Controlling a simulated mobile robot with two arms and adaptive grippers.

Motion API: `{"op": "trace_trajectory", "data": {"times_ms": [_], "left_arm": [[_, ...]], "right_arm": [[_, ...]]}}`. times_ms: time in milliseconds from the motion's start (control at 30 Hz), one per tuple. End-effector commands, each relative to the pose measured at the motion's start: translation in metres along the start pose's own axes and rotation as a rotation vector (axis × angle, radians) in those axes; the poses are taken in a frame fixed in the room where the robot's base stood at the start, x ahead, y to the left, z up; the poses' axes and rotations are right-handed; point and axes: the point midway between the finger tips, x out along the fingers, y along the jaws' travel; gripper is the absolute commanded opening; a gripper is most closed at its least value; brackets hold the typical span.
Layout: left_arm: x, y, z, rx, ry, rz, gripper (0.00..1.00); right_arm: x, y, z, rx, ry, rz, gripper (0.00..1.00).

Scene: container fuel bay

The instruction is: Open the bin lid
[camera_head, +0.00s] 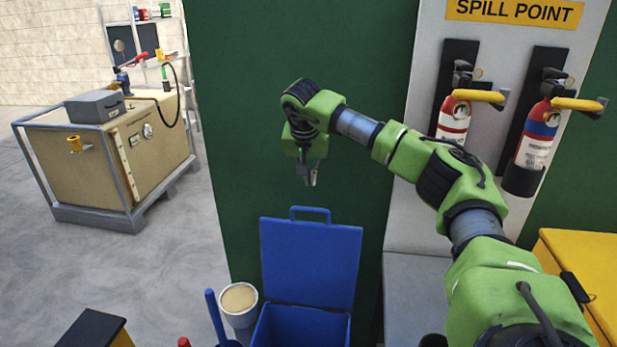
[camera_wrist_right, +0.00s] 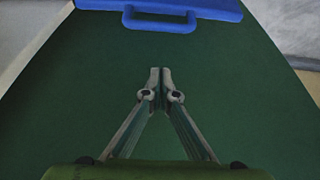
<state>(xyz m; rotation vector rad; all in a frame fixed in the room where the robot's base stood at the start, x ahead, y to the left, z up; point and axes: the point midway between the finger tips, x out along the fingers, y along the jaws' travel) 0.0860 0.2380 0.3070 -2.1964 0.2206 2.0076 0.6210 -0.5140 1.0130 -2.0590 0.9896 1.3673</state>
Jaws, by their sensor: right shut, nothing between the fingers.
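The blue bin (camera_head: 300,327) stands on the floor against the dark green wall. Its blue lid (camera_head: 310,262) stands upright, swung up at the back, and the bin's mouth is uncovered. The lid has a loop handle (camera_head: 310,212) on its top edge. My right gripper (camera_head: 311,182) is above the lid, apart from the handle, shut and empty. In the right wrist view the lid (camera_wrist_right: 200,8) and its handle (camera_wrist_right: 160,24) show at the top, beyond the shut fingertips (camera_wrist_right: 160,72). My left gripper is not in view.
A beige tank in a grey frame (camera_head: 120,150) stands at the left. Two extinguishers (camera_head: 453,122) (camera_head: 538,138) hang on the grey panel at the right. A pale-topped container (camera_head: 239,300) and a blue handle (camera_head: 214,315) stand left of the bin. A yellow cabinet (camera_head: 585,262) is at the right.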

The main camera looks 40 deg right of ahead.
Motion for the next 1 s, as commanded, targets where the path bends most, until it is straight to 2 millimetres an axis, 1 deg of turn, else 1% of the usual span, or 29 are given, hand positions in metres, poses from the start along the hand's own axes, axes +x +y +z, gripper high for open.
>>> {"op": "trace_trajectory", "data": {"times_ms": [33, 100, 200, 300, 367, 500, 600, 800, 1000], "left_arm": [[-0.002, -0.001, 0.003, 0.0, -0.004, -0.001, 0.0], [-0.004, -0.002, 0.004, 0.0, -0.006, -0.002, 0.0], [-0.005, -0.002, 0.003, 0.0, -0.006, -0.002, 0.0], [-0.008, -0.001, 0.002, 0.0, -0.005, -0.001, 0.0], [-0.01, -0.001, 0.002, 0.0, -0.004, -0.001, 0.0], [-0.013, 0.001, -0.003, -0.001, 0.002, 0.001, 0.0], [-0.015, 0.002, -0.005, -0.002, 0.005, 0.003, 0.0], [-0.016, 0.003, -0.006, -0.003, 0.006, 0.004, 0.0], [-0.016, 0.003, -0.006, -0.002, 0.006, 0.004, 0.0]], "right_arm": [[0.012, 0.001, 0.001, 0.001, -0.004, 0.005, 0.0], [0.028, 0.001, 0.001, 0.001, -0.005, 0.004, 0.0], [0.05, 0.0, 0.001, 0.001, -0.005, 0.003, 0.0], [0.068, 0.0, 0.002, -0.001, -0.002, 0.0, 0.0], [0.061, -0.001, 0.01, -0.003, 0.0, -0.004, 0.0], [0.056, -0.001, 0.025, -0.002, -0.001, -0.002, 0.0], [0.054, -0.001, 0.032, 0.001, -0.001, -0.002, 0.0], [0.052, -0.001, 0.038, 0.002, -0.001, -0.002, 0.0], [0.052, -0.001, 0.039, 0.002, -0.002, -0.003, 0.0]]}}
